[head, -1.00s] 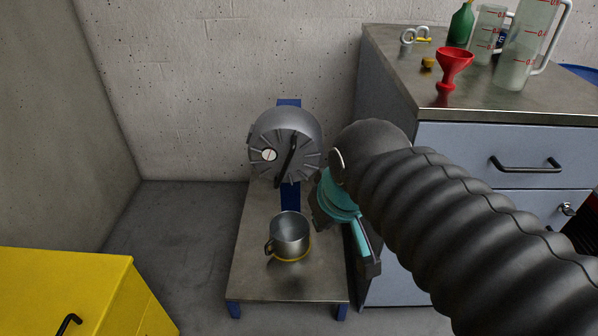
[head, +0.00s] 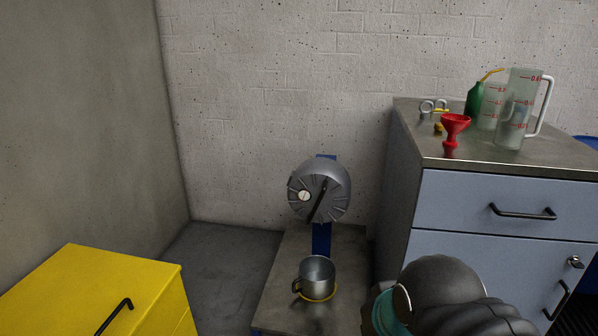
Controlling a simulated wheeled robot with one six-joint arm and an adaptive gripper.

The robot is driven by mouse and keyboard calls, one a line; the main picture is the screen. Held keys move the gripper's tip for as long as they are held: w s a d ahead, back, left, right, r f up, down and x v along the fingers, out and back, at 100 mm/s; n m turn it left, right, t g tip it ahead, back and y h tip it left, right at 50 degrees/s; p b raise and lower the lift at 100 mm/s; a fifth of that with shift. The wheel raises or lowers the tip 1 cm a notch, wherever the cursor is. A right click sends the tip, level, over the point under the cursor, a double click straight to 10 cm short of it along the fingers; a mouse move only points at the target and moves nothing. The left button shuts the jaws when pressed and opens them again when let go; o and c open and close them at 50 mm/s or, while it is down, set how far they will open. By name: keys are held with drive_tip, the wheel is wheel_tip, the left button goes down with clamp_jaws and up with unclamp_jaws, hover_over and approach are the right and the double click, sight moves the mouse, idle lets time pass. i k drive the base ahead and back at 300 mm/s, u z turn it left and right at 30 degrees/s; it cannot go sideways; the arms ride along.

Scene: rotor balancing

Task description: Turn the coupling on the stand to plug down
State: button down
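The coupling (head: 329,187) is a grey ribbed disc mounted upright on a blue post (head: 321,240) of the stand (head: 352,243). A round white plug (head: 305,195) sits on the left side of its face. A dark bar crosses the face diagonally, near the middle. A metal cup (head: 318,272) stands on a yellow ring on the stand's top, below the coupling. My arm is at the bottom right, with a teal part beside the stand. My gripper's fingers are below the picture's edge, apart from the coupling.
A yellow cabinet (head: 90,290) stands at the lower left. A grey-blue drawer cabinet (head: 480,205) at the right carries a red funnel (head: 455,127), a green oil can (head: 474,102) and clear measuring jugs (head: 518,110). Bare floor lies left of the stand.

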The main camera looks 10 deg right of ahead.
sight(319, 189)
drive_tip(key=z, duration=0.2)
drive_tip(key=i, duration=1)
